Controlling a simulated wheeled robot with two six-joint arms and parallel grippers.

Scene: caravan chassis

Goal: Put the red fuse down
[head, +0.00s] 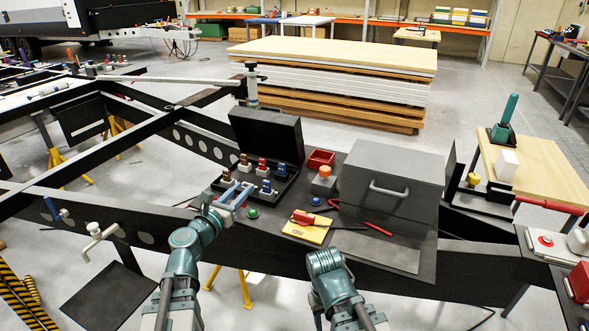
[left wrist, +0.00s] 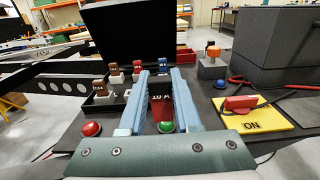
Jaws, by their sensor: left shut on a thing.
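My left gripper (head: 236,194) is shut on a red fuse (left wrist: 160,110) marked 10 A, which shows between the fingers in the left wrist view. In the head view the fingers mostly hide this fuse. The gripper is at the near edge of an open black fuse case (head: 266,138). The case holds several fuses: a brown one (head: 245,160), another red one (head: 262,164) and a blue one (head: 281,169) stand in its back row. Part of its front row is behind the fingers. My right arm shows at the bottom of the head view, but its gripper does not.
A green button (head: 252,213) and a red button (left wrist: 91,129) are near the gripper. To the right are a yellow plate (head: 318,236) with a red switch, an orange-topped box (head: 323,184), a red bin (head: 320,158) and a large grey box (head: 390,170).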

